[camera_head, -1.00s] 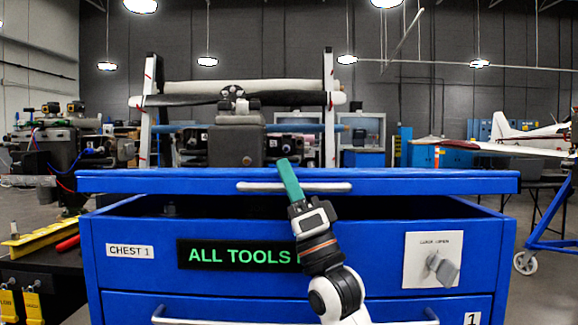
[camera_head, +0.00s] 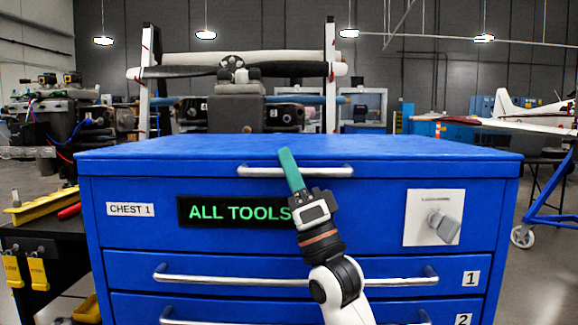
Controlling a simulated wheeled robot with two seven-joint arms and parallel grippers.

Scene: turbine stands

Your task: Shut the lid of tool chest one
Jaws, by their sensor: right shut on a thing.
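Tool chest one (camera_head: 150,235) is a blue chest with a "CHEST 1" label, facing me. Its lid (camera_head: 420,148) lies flat on the chest body, with no dark gap showing along the front edge. A silver handle (camera_head: 330,171) runs along the lid's front. My right gripper (camera_head: 290,170) reaches up from below, its green finger crossing the handle left of the handle's middle. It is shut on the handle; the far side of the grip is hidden. My left gripper is not in view.
Below the lid are a lit "ALL TOOLS" sign (camera_head: 230,212), a latch card with a grey knob (camera_head: 440,225) and drawers with silver handles (camera_head: 210,279). A dark bench (camera_head: 45,240) stands left, a blue wheeled stand (camera_head: 550,215) right.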

